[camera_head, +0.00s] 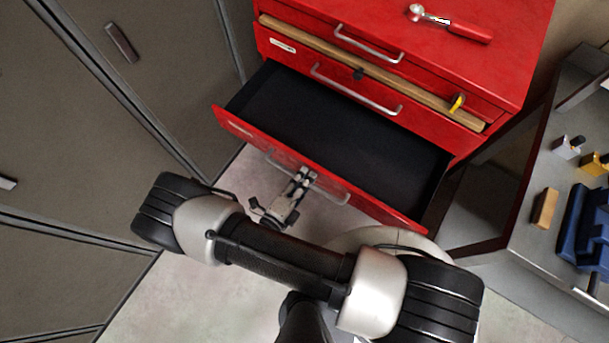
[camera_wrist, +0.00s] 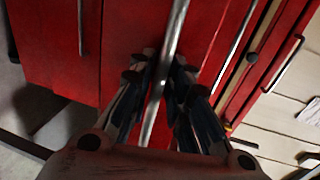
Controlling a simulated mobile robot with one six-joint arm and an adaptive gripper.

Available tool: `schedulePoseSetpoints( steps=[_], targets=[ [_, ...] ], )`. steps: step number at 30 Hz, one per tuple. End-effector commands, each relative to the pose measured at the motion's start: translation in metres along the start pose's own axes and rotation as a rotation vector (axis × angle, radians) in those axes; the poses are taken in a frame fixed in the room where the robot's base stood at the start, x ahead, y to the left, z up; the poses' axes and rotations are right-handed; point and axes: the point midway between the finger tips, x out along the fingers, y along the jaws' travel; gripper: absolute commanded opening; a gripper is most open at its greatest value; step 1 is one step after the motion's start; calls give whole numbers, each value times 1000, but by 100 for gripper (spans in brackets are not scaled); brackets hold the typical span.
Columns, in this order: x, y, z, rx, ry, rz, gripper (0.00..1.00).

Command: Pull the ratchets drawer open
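The red tool cabinet (camera_head: 515,60) has one drawer (camera_head: 235,127) standing well out, its black inside (camera_head: 330,135) bare where I can see it. Its front label is too small to read. My gripper (camera_head: 303,175) is at the middle of that drawer's silver handle (camera_head: 335,196). In the wrist view the handle bar (camera_wrist: 162,80) runs between the fingers of my gripper (camera_wrist: 163,75), which look closed around it. A red-handled ratchet (camera_head: 455,25) lies on the cabinet top.
Two drawers above are shut, with a wooden strip (camera_head: 400,81) and a yellow tag or lock (camera_head: 457,103) across them. Grey lockers (camera_head: 90,120) stand close on the left. A grey bench (camera_head: 520,225) with blue, yellow and wooden items stands on the right. Bare floor (camera_head: 200,290) lies in front.

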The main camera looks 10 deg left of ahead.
Motion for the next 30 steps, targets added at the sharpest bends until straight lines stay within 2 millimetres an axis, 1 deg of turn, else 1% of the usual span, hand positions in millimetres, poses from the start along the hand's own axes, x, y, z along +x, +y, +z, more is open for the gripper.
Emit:
schedulePoseSetpoints(
  steps=[5, 8, 11, 21, 25, 30],
  targets=[
    [0, 1, 0, -1, 0, 1, 17],
    [-5, 1, 1, -1, -2, 2, 17],
    [-18, 1, 1, -1, -6, 3, 17],
    [-90, 1, 2, 2, -7, 3, 17],
    [-108, 0, 1, 1, -4, 2, 17],
    [-119, 0, 0, 1, -1, 2, 17]
  ],
)
